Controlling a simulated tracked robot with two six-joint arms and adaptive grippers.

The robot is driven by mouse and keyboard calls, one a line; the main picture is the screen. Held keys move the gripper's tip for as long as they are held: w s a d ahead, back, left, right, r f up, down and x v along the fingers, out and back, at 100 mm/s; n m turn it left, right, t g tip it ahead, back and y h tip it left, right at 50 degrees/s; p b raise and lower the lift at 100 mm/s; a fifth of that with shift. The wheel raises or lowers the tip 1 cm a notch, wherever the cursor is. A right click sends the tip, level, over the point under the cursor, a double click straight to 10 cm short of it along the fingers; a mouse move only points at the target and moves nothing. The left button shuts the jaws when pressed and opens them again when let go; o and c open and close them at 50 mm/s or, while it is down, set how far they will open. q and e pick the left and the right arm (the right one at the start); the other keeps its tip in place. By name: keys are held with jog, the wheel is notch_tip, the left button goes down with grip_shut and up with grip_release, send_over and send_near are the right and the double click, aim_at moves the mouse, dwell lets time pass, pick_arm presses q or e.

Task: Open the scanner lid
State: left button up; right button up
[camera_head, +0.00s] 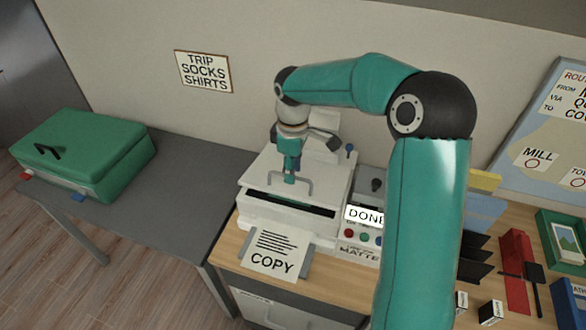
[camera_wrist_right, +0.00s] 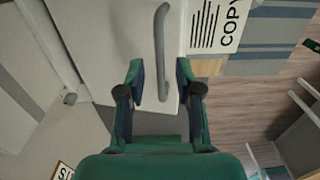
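The white scanner (camera_head: 262,219) stands on the wooden desk. Its lid (camera_head: 262,180) lies flat or nearly flat, with a dark strip showing below its front edge. A grey bar handle (camera_head: 300,181) is on the lid; it also shows in the right wrist view (camera_wrist_right: 161,45). My right gripper (camera_head: 290,180) points down at the handle. In the right wrist view its fingers (camera_wrist_right: 161,84) are apart, with the end of the handle between them and gaps visible on both sides. My left gripper is not in view.
A printed COPY sheet (camera_head: 270,250) lies at the scanner's front. A panel reading DONE (camera_head: 364,217) with coloured buttons is at its right. A green case (camera_head: 85,150) sits on the grey table (camera_head: 180,185) at left. A wall stands close behind; black and red holders (camera_head: 515,262) stand right.

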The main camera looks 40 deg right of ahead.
jog(key=shift+f, duration=0.35)
jog(key=shift+c, duration=0.3)
grip_shut()
